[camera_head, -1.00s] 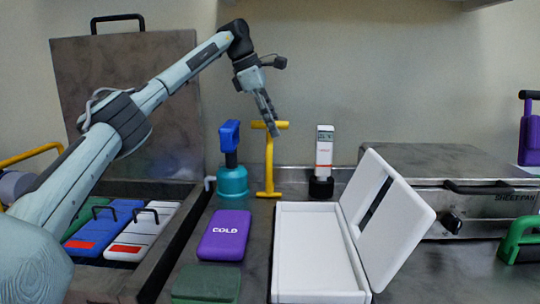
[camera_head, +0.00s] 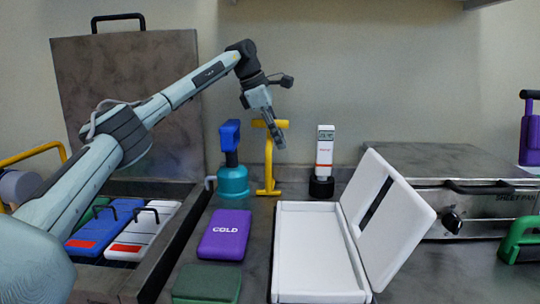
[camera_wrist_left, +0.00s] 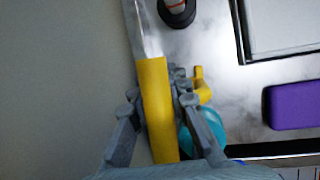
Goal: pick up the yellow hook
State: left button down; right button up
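The yellow hook (camera_head: 268,165) stands upright at the back of the counter, with a crossbar on top and a small foot below. My left gripper (camera_head: 279,142) is at the right part of its crossbar, pointing down. In the left wrist view the yellow hook's bar (camera_wrist_left: 157,105) runs between the two fingers of my left gripper (camera_wrist_left: 158,98). The fingers are apart on either side of it, and I see no clear grip. The lower part of the hook is partly hidden there by a finger. My right gripper is not in view.
A teal and blue bottle-like object (camera_head: 232,180) stands close left of the hook. A white and red device (camera_head: 324,160) in a black holder stands to the right. An open white box (camera_head: 315,250) and a purple cold pack (camera_head: 224,234) lie in front.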

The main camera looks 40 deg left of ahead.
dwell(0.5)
pick_arm(q)
notch_tip(320, 180, up, 3)
jog(key=shift+s+d+f, duration=0.1)
jog(key=shift+s+f, duration=0.05)
jog(key=shift+f, duration=0.05)
notch_tip(320, 180, up, 4)
jog(key=shift+r, duration=0.1)
jog(key=shift+s+d, duration=0.1)
jog(key=shift+s, duration=0.05)
jog(key=s+d+b, duration=0.3)
jog(key=s+d, duration=0.2)
jog(key=s, duration=0.3)
jog(key=s+d+b, duration=0.2)
jog(key=s+d, duration=0.3)
jog(key=s, duration=0.3)
jog(key=shift+s+b, duration=0.2)
jog(key=shift+b, duration=0.2)
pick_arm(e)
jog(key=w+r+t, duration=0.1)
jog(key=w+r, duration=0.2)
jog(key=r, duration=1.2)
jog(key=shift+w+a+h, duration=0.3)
